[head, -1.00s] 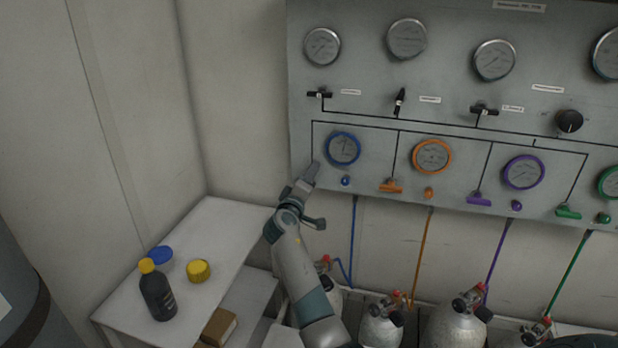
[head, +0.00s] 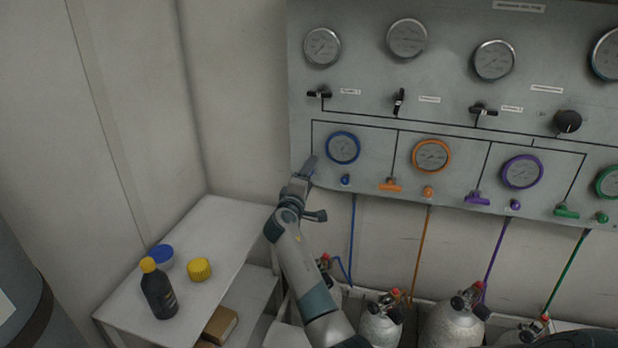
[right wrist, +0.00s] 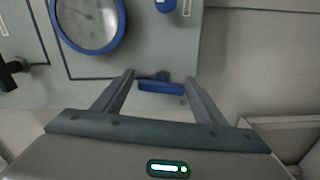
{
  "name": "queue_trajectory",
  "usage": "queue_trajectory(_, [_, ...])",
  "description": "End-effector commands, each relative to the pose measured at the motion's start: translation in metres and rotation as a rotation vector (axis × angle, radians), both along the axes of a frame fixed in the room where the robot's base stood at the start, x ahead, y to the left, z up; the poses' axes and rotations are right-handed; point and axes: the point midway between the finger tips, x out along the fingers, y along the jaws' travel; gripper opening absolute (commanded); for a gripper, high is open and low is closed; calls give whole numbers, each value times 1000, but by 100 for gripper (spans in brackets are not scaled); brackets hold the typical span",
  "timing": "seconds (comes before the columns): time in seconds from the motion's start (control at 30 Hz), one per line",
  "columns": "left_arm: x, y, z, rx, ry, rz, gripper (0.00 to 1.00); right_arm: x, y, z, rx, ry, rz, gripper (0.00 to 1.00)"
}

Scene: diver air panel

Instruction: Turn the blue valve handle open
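The blue valve handle (right wrist: 161,86) is a short flat bar on the grey panel. In the right wrist view it lies crosswise between the two fingers of my right gripper (right wrist: 160,92), with a gap visible on each side. My right gripper also shows in the head view (head: 307,168), at the panel's lower left edge, below and left of the blue-rimmed gauge (head: 343,148). There the gripper hides the blue handle. I cannot tell how deep the fingers reach around it. My left gripper is not in view.
A small blue knob (head: 346,180) sits close to the right of the gripper. Orange (head: 390,187), purple (head: 477,200) and green (head: 566,211) handles follow along the panel. Gas cylinders (head: 381,328) stand below. A white table (head: 222,220) with a dark bottle (head: 158,292) is at left.

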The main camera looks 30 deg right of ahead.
Motion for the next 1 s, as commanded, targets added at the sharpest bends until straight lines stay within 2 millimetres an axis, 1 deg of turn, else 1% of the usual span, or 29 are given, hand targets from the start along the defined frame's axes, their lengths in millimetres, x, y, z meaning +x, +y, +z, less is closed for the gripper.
queue_trajectory(0.37, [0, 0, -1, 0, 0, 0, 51, -1, 1, -2, 2, 2, -1, 70])
queue_trajectory(0.57, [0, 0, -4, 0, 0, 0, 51, -7, 9, -4, 3, 3, 1, 70])
queue_trajectory(0.73, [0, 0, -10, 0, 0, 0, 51, -20, 24, -5, 4, 1, 2, 70])
queue_trajectory(1.0, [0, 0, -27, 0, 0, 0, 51, -53, 63, -6, 6, 0, 1, 70])
